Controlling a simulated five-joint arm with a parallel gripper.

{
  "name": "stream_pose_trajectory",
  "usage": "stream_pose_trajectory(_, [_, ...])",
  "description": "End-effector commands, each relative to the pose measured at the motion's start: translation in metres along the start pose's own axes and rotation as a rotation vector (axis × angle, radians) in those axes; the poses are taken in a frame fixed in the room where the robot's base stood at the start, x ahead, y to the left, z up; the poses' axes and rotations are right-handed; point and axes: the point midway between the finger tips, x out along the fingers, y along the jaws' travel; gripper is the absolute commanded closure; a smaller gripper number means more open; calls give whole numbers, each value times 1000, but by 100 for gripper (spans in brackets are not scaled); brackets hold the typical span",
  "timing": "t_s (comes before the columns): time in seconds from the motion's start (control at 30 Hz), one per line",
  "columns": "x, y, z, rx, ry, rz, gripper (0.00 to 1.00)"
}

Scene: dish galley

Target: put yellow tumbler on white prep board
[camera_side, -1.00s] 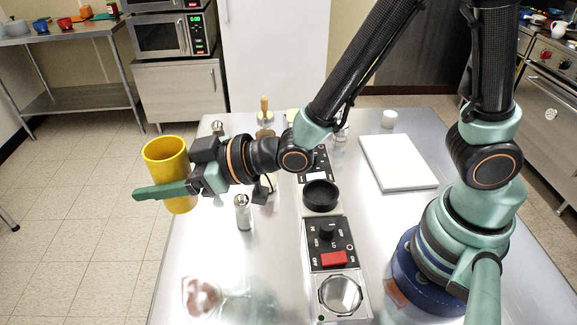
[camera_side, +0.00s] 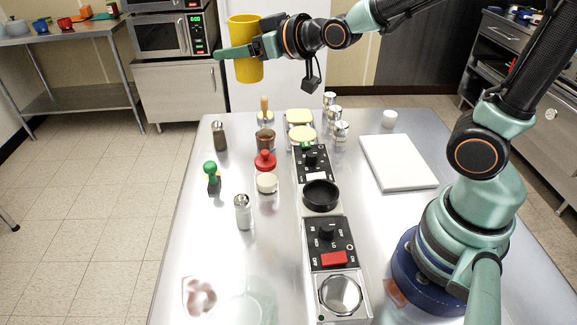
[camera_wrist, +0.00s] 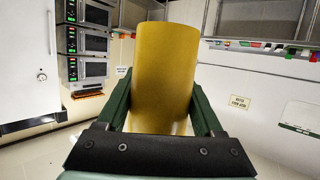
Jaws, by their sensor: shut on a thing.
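The yellow tumbler (camera_side: 246,62) is held upright, high above the far left part of the steel table in the side view. My gripper (camera_side: 240,50) is shut on the yellow tumbler, with one green finger showing in front of it. In the wrist view the tumbler (camera_wrist: 165,80) stands between the two green fingers of my gripper (camera_wrist: 160,112). The white prep board (camera_side: 398,162) lies flat and bare on the right part of the table, well to the right of and below the tumbler.
A control panel with a red switch (camera_side: 334,258) and a black round dish (camera_side: 321,195) run down the table's middle. Shakers (camera_side: 243,211), stamps (camera_side: 265,160) and jars stand left of it. A small white cup (camera_side: 389,118) stands behind the board.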

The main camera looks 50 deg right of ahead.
Motion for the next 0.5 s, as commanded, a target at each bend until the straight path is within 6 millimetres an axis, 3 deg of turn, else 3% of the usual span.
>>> stream_pose_trajectory(0.03, [-4, 17, -5, 11, 3, 35, 97])
stream_pose_trajectory(0.2, [-12, 44, -9, 28, -1, 91, 97])
stream_pose_trajectory(0.37, [-13, 48, -10, 31, -3, 100, 97])
stream_pose_trajectory(0.5, [-10, 38, -7, 25, -4, 79, 97])
